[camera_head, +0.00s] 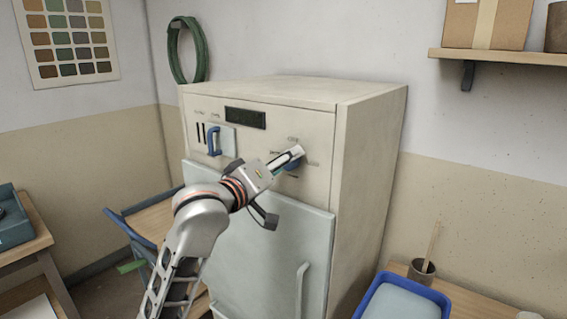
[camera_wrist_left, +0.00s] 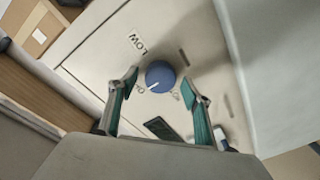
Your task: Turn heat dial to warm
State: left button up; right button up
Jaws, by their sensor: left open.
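The round blue heat dial (camera_head: 293,165) sits on the upper front panel of a cream cabinet (camera_head: 370,150), partly hidden by my gripper in the head view. In the left wrist view the dial (camera_wrist_left: 160,75) lies between the two fingertips. Its white pointer line points to the lower left, toward a label partly covered by a finger. A label reading LOW (camera_wrist_left: 138,43) is to the upper left of the dial. My left gripper (camera_head: 284,184) is open, one finger on each side of the dial in the wrist view (camera_wrist_left: 160,83); contact cannot be told. My right gripper is not in view.
A blue handle (camera_head: 213,141) and a dark display (camera_head: 245,118) are on the same panel. A pale door (camera_head: 265,255) with a vertical handle is below. A blue tray (camera_head: 377,287) and a cup (camera_head: 421,271) stand at the lower right. A shelf (camera_head: 500,57) is at the upper right.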

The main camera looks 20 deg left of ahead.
pick_arm(q)
jog(key=c, duration=1.1)
